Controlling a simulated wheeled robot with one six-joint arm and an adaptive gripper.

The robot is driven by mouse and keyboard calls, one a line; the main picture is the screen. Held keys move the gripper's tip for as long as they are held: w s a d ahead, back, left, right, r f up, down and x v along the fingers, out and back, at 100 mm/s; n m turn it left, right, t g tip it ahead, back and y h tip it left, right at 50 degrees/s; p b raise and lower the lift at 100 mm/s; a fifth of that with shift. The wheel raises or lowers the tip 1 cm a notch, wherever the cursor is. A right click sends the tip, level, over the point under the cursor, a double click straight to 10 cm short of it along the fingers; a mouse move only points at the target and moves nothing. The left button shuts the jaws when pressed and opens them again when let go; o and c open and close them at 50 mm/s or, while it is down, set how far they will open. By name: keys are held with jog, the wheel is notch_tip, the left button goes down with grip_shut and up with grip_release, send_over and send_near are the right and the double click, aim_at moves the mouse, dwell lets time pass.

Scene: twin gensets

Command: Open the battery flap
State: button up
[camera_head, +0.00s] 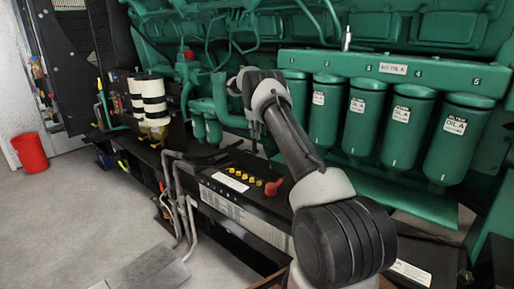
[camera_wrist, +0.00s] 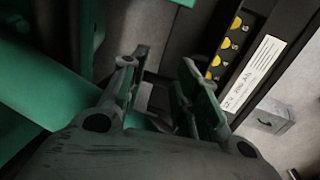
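A black battery (camera_head: 215,192) with a row of yellow caps and a white label sits in a long black tray below the green engine. The battery also shows at the upper right of the wrist view (camera_wrist: 292,28). I cannot clearly make out a separate flap in either view. My gripper (camera_wrist: 158,92) is open in the wrist view, its two fingers apart, with nothing clearly held between them. The yellow caps lie just beyond the right finger. In the head view my gripper (camera_head: 256,142) points down behind the battery; its fingertips are hard to make out.
Several green filters (camera_head: 368,120) hang in a row to the right of my arm. Grey cables (camera_head: 180,200) run down the tray's front. A red terminal cover (camera_head: 273,187) is beside the caps. A red bin (camera_head: 30,152) stands far left; the grey floor at left is mostly clear.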

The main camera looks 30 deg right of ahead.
jog(key=shift+g, duration=0.3)
jog(key=a, duration=0.2)
jog(key=s+a, duration=0.1)
jog(key=shift+a+r, duration=0.4)
jog(key=shift+s+a+f+n, duration=0.1)
jog(key=shift+s+a+n, duration=0.1)
jog(key=shift+n, duration=0.1)
jog(key=c, duration=0.4)
jog(key=s+a+n+h, duration=0.1)
jog(key=a+n+h, duration=0.1)
jog(key=a+f+n+h, duration=0.1)
jog(key=a+n, duration=0.1)
jog(key=n, duration=0.1)
jog(key=s+a+f+n+h, duration=0.1)
jog(key=a+n+h, duration=0.1)
jog(key=shift+s+a+n+h, duration=0.3)
jog(key=shift+a+n, duration=0.05)
jog(key=shift+n, duration=0.05)
grip_shut()
jog(key=s+a+f+n+t+h, duration=0.2)
jog(key=a+n+t, duration=0.2)
jog(key=a+n, duration=0.55)
send_near(247, 160)
notch_tip(247, 160, down, 3)
jog(key=shift+w+d+r, duration=0.1)
jog(key=shift+w+d, duration=0.2)
jog(key=shift+d, duration=0.55)
jog(key=shift+w+d+r, duration=0.1)
jog(key=shift+w+d, duration=0.2)
jog(key=shift+d, duration=0.5)
